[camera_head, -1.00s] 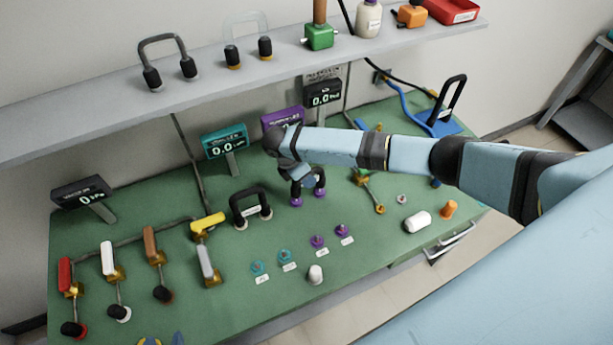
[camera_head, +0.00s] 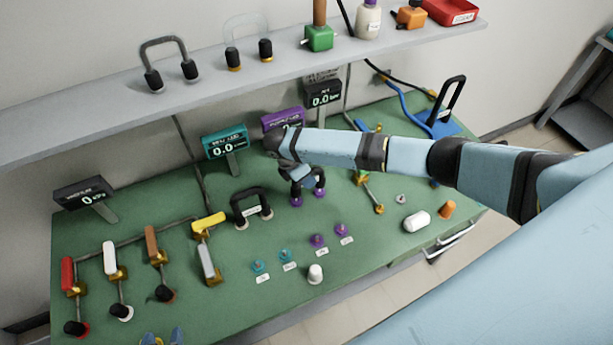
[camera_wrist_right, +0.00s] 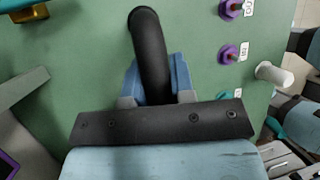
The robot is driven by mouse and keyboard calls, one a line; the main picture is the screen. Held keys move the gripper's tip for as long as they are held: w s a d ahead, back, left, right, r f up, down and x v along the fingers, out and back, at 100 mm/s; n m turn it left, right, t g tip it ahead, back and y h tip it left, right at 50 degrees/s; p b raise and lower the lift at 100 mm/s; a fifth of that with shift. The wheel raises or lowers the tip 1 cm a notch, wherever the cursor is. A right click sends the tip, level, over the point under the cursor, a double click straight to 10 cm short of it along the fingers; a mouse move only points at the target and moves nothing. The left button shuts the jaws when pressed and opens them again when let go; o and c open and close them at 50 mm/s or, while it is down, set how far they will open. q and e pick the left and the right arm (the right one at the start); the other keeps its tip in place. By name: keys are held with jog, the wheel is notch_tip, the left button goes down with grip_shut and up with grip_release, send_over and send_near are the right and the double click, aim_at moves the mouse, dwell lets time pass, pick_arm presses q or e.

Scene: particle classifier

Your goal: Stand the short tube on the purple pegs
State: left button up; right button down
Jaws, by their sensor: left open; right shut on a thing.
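The short tube (camera_wrist_right: 150,45) is a black, bent tube with purple collars at its two lower ends in the head view (camera_head: 319,193). My right gripper (camera_head: 302,174) is shut on its upper part, and in the right wrist view the blue fingers (camera_wrist_right: 158,84) sit on either side of it. Whether its ends touch the bench I cannot tell. The two purple pegs (camera_head: 317,240) (camera_head: 342,229) stand bare, nearer the front and to the right of the tube. They also show at the upper right of the wrist view (camera_wrist_right: 228,54). My left gripper (camera_head: 163,338) is open, only its blue fingertips showing at the bottom edge.
Two teal pegs (camera_head: 258,266) stand left of the purple ones. A white knob (camera_head: 315,274) is in front of them. A black handle-shaped tube (camera_head: 250,205) stands left of my right gripper. Coloured valve levers (camera_head: 151,245) fill the left side. A shelf (camera_head: 110,110) runs above the back.

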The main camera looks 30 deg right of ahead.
jog(key=shift+f, duration=0.1)
dwell(0.5)
jog(key=shift+f, duration=0.4)
jog(key=shift+f+b, duration=0.4)
jog(key=shift+f, duration=0.15)
jog(key=shift+f+b, duration=0.35)
jog(key=shift+f, duration=0.35)
jog(key=c, duration=0.9)
grip_release()
jog(key=shift+r, duration=0.1)
